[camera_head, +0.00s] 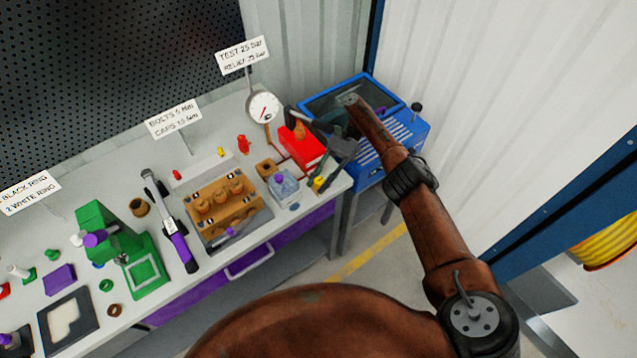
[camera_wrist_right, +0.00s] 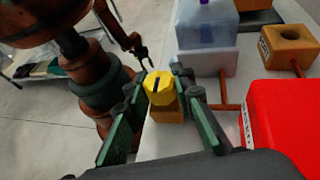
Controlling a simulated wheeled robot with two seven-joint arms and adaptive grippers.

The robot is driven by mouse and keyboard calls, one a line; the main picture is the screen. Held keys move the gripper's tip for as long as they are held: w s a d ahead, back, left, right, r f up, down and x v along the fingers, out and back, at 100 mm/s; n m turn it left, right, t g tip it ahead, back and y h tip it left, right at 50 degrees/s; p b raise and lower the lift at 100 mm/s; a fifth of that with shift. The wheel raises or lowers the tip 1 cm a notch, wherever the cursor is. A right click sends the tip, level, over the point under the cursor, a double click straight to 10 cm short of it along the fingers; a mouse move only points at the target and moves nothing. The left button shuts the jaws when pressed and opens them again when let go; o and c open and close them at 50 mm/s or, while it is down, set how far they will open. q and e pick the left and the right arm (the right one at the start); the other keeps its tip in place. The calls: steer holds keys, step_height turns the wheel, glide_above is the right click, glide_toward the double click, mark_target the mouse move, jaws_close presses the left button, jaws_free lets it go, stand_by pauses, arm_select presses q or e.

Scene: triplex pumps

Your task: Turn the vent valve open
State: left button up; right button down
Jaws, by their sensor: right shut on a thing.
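The yellow valve knob (camera_head: 319,184) with a dark slot on top sits on a small brown block at the front right corner of the bench. I take it as the vent valve. In the right wrist view the knob (camera_wrist_right: 158,86) is between the green fingers of my right gripper (camera_wrist_right: 158,82). In the head view my right gripper (camera_head: 325,170) reaches down to it and partly hides it. My right gripper is shut on the knob. A small dark claw (camera_wrist_right: 141,52) beyond the knob in the wrist view looks like my left gripper; its jaws are too small to judge.
Beside the knob stand a clear tank (camera_head: 283,187) with a purple cap and a red box (camera_head: 303,150). A round gauge (camera_head: 265,108) stands behind on a brown pipe. A blue crate (camera_head: 410,128) is to the right. A wooden block with parts (camera_head: 222,236) lies left.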

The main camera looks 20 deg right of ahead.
mark_target(319, 181)
stand_by(0.3)
steer(key=c, duration=1.6)
jaws_free()
step_height(319, 181, up, 10)
